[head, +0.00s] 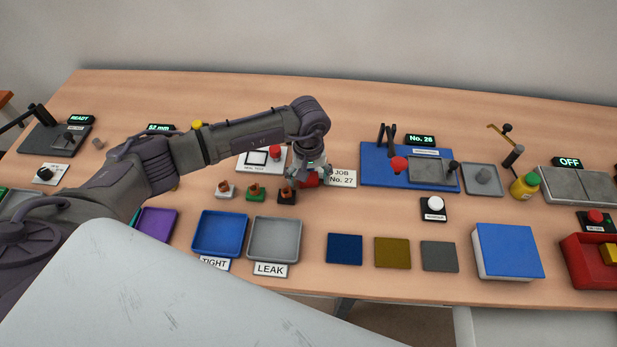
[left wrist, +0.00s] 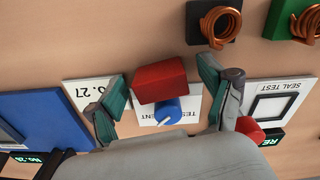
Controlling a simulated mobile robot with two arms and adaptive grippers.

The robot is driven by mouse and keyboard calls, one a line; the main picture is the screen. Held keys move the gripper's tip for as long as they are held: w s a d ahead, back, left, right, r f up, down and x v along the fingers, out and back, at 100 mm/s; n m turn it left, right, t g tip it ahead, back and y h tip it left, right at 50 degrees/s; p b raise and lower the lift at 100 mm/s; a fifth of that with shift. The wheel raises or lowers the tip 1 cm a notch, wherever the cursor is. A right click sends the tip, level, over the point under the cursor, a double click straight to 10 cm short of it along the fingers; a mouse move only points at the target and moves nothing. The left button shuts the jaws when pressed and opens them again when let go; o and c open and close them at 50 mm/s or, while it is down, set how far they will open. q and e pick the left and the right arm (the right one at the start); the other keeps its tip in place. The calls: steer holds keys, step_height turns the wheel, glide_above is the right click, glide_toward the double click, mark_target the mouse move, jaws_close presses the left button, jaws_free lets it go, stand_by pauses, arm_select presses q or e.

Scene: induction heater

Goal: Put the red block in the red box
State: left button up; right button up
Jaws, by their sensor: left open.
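The red block (left wrist: 160,78) sits beside a blue knob with a white pointer, partly over a white label plate, in the left wrist view. In the head view the red block (head: 311,181) shows only in part beneath my left gripper (head: 309,174). My left gripper (left wrist: 161,78) is open, with one finger on each side of the block. Gaps show between the fingers and the block. The red box (head: 574,264) is at the right edge of the head view, cut off by the frame, with a yellow block in it. My right gripper is not in view.
The blue knob (left wrist: 168,112) is close to the block. Copper coils on coloured bases (head: 255,192) stand to the left. Blue (head: 220,234) and grey (head: 274,240) trays are nearer the front. A blue fixture plate (head: 375,167) and a blue-topped box (head: 508,250) lie between gripper and red box.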

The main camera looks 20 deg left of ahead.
arm_select(q)
steer(key=c, duration=1.3)
steer(key=shift+w+r, duration=0.1)
steer(key=shift+r, duration=0.4)
steer(key=shift+c, duration=0.2)
step_height(320, 180, up, 2)
steer(key=shift+r+b, duration=0.25)
steer(key=shift+b, duration=0.5)
steer(key=s+d+r+b, duration=0.2)
steer(key=d+r+b, duration=0.1)
steer(key=d+r, duration=0.65)
steer(key=s+a+m, duration=0.5)
steer(key=s+a, duration=0.4)
steer(key=s, duration=0.3)
steer(key=shift+s+a+r+m, duration=0.2)
steer(key=shift+a+r+m, duration=0.05)
steer(key=shift+a+m, duration=0.1)
